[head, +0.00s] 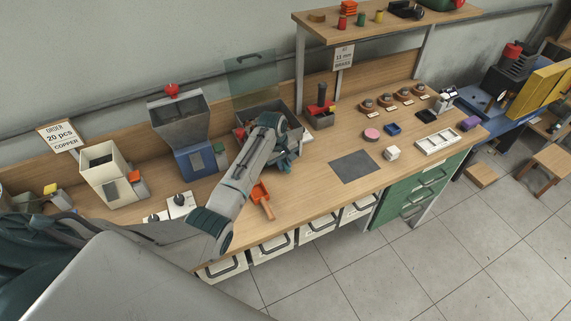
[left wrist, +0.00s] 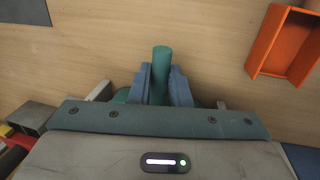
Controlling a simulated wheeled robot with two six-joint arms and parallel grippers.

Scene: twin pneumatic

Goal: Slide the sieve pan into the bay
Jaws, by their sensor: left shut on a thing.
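My left gripper (head: 287,156) hangs over the bench, in front of a grey open box (head: 262,110) with a raised clear green lid (head: 250,78). In the left wrist view its two blue fingers (left wrist: 162,92) are shut on a green round handle (left wrist: 161,58), which points away from the palm over bare wood. What the handle belongs to is mostly hidden behind the gripper; some green shows beside the fingers. I cannot pick out the sieve pan or its bay for certain. My right gripper is not in view.
An orange scoop (head: 262,200) lies left of the gripper, near the front edge; it also shows in the left wrist view (left wrist: 283,45). A blue and grey hopper machine (head: 190,135) stands to the left. A dark mat (head: 355,166) lies to the right, with free wood around it.

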